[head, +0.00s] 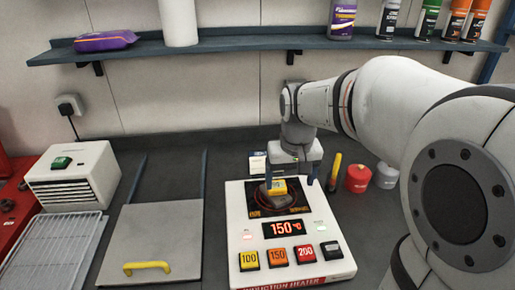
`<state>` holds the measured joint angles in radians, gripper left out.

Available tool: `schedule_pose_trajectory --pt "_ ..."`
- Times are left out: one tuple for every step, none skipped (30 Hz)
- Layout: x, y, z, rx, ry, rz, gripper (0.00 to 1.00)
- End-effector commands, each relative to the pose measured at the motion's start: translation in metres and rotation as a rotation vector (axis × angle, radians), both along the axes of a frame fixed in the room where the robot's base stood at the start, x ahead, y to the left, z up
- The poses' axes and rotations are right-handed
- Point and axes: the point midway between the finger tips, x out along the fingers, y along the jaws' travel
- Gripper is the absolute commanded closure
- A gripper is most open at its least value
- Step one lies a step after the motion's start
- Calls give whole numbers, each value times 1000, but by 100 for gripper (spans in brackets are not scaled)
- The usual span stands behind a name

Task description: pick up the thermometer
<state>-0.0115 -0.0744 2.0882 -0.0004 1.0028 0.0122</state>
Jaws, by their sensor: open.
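A small yellow block-shaped thing (278,186), which looks like the thermometer, sits on a dark grey part (281,199) on top of the white induction heater (238,225). It is too small to read. My gripper (290,181) points down over the heater's black plate, its two fingers apart. The yellow thing shows between the fingers, nearer the left one; I cannot tell whether they touch.
Buttons marked 100, 150 and 200 (305,254) line the heater's front. A yellow-and-black stick (334,168), a red container (357,178) and a grey one (386,175) stand right of the gripper. A flat plate with a yellow handle (147,267) lies left.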

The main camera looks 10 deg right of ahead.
Motion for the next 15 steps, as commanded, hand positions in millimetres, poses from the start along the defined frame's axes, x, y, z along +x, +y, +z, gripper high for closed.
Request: schedule_pose_trajectory --pt "16 1 -7 0 20 1 18" --pt "25 2 -10 0 29 1 18" --pt "37 2 -14 0 40 1 18" --pt "45 3 -17 0 48 1 18" --pt "54 3 -21 0 57 1 18" --pt "64 4 -26 0 69 1 18" --pt "72 5 -30 0 77 2 18" --pt "79 5 -33 0 84 2 18" --pt "88 6 -38 0 92 2 18" --pt "93 6 -41 0 98 2 18" --pt "98 7 -44 -1 104 2 18" --pt "104 7 -48 -1 111 2 18" --pt "107 8 -50 -1 115 2 18" --pt "110 8 -52 -1 118 2 18" --pt "114 8 -54 -1 121 2 18"
